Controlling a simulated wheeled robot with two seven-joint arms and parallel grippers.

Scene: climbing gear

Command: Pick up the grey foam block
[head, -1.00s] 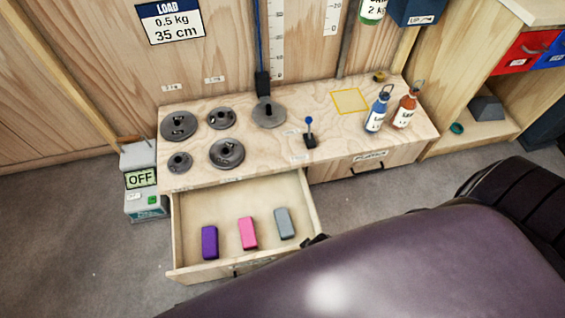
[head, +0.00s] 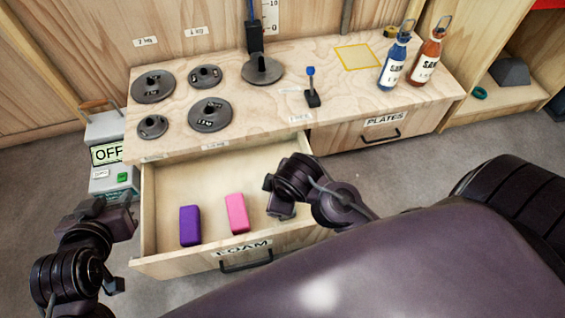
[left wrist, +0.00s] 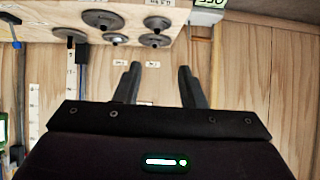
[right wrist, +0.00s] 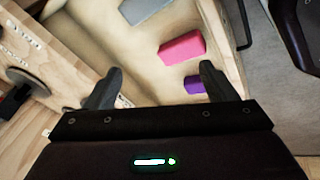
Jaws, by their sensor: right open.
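The grey foam block (right wrist: 140,8) shows at the top edge of the right wrist view, partly cut off, lying in the open drawer. In the head view it is hidden behind my right gripper (head: 273,197). That gripper is open and empty over the right part of the drawer; its fingers are apart in the right wrist view (right wrist: 160,84), with the grey block beyond them. My left gripper (head: 119,214) is left of the drawer, its fingers apart and empty in the left wrist view (left wrist: 158,78).
A pink block (head: 237,213) and a purple block (head: 190,225) lie in the drawer (head: 160,195), left of my right gripper. Weight plates (head: 210,114), a small lever (head: 311,90) and two bottles (head: 393,65) stand on the bench above. A scale (head: 107,150) stands left.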

